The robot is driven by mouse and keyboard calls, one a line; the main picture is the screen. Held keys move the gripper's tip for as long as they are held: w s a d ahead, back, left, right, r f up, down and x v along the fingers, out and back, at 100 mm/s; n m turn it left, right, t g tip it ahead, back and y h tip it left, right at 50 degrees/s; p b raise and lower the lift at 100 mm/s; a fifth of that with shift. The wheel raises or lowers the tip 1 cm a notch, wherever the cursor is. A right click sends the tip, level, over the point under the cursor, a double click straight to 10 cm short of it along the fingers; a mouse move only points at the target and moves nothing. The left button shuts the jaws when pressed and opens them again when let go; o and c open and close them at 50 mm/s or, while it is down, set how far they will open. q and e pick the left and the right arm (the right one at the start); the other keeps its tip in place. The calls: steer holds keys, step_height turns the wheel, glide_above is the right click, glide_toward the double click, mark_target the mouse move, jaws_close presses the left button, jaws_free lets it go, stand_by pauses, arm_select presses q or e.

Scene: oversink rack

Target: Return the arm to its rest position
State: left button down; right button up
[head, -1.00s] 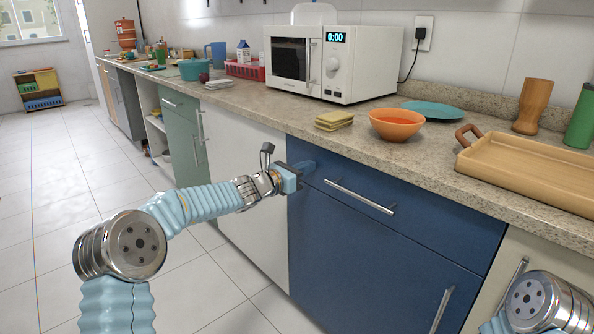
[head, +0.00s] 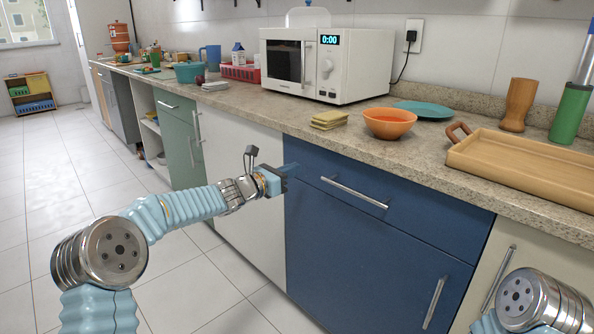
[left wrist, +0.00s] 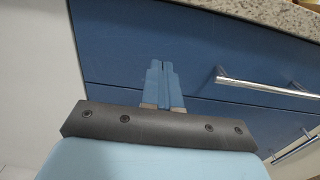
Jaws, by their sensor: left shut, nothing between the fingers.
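My left gripper (head: 291,170) is in front of the upper left part of the blue cabinet (head: 360,235), below the counter edge. Its light blue fingers are shut and hold nothing. In the left wrist view the gripper's fingers (left wrist: 163,84) are together in front of the blue drawer front, to the left of a drawer handle (left wrist: 265,86). Whether the tips touch the drawer cannot be told. My left arm reaches in from the lower left. Only a joint of my right arm shows at the lower right; its gripper is out of view.
The counter (head: 340,143) holds a white microwave (head: 350,68), yellow sponges (head: 329,119), an orange bowl (head: 389,123), a teal plate (head: 425,109) and a wooden tray (head: 520,165). The drawer handle (head: 354,192) sticks out right of my left gripper. The tiled floor at left is clear.

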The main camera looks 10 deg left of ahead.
arm_select(q)
steer(key=b+v, duration=0.2)
steer(key=v, duration=0.6)
steer(key=s+d+f+m+g+y, duration=0.1)
steer(key=s+f+m+g, duration=0.25)
steer(key=f, duration=0.65)
steer(key=s+d+f+m+g+y, duration=0.2)
steer(key=s+f, duration=0.3)
steer(key=f, duration=0.6)
steer(key=s+d+f+m+g+y, duration=0.1)
steer(key=s+f+m+g, duration=0.25)
steer(key=f, duration=0.65)
steer(key=s+d+f+m+g+y, duration=0.1)
steer(key=s+f+m+g, duration=0.1)
steer(key=s+f+m, duration=0.6)
steer(key=s+d+f+m+g+y, duration=0.1)
steer(key=s+f+m, duration=0.8)
steer(key=s, duration=0.9)
steer(key=shift+s+f+g+y, duration=0.2)
steer(key=shift+f+g+y, duration=0.3)
steer(key=shift+f+g, duration=0.25)
steer(key=shift+d, duration=0.1)
